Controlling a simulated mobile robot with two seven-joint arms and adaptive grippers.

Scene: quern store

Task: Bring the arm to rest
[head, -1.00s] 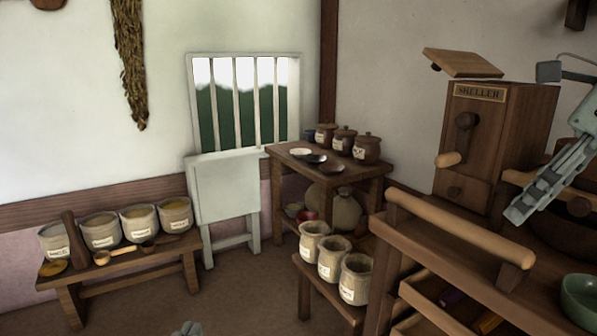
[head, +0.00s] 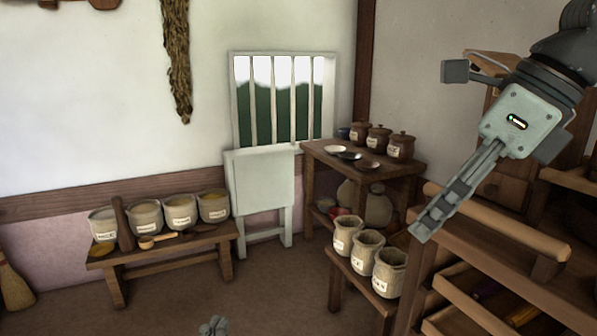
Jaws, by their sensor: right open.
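My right gripper (head: 424,229) hangs from the upper right, pointing down and left. It is open, with nothing seen between its fingers, which overlap in this side-on view. It shows in front of the wooden rack's rounded rail; I cannot tell the gap between them. My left gripper (head: 213,328) shows only as a small grey tip at the bottom edge, over the floor. Most of it is outside the picture, and its opening cannot be made out.
A wooden rack (head: 478,262) stands at right beneath my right arm. Beside it is a low stand with three labelled pots (head: 367,250). A side table (head: 320,153) holds lidded jars and small dishes. A bench (head: 165,247) with several sacks stands left. Floor in front is clear.

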